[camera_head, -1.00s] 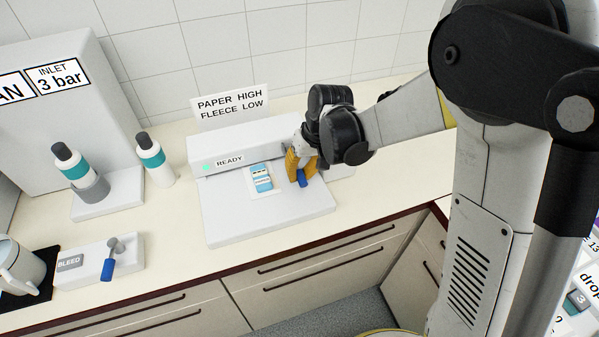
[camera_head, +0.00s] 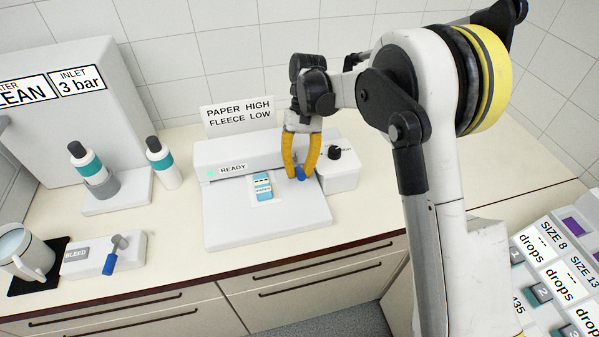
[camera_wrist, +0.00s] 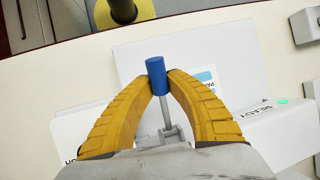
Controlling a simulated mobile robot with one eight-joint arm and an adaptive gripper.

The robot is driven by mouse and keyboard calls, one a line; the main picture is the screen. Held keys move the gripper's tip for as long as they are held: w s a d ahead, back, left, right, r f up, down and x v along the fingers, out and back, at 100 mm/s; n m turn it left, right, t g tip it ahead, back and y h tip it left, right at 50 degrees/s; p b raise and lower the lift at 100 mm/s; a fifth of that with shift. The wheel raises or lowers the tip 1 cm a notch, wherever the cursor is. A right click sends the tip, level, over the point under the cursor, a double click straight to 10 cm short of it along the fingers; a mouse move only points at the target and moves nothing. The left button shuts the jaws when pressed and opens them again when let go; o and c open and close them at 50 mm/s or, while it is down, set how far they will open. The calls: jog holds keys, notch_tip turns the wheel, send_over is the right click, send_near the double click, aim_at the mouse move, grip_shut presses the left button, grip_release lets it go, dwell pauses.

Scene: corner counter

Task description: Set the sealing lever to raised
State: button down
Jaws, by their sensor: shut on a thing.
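The sealer (camera_head: 220,222) is a white machine with a "READY" label and a small green light. Its sealing lever has a blue handle (camera_head: 300,173) at the machine's right side. In the wrist view the blue handle (camera_wrist: 155,75) tops a grey rod (camera_wrist: 167,112) that runs to a pivot bracket. My gripper (camera_head: 301,174) has yellow-orange fingers, comes down from above and is shut on the blue handle. In the head view the fingers hide most of the rod. A blue-and-white pouch (camera_head: 262,187) lies on the sealer, left of the lever.
A sign (camera_head: 240,112) behind the sealer reads "PAPER HIGH, FLEECE LOW". A white box with a black knob (camera_head: 334,153) stands close right of my gripper. Bottles (camera_head: 163,165) and a "BLEED" block (camera_head: 75,262) stand left. Counter right of the box is clear.

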dwell(0.4)
jog(key=c, duration=1.3)
grip_release()
jog(key=v, duration=1.2)
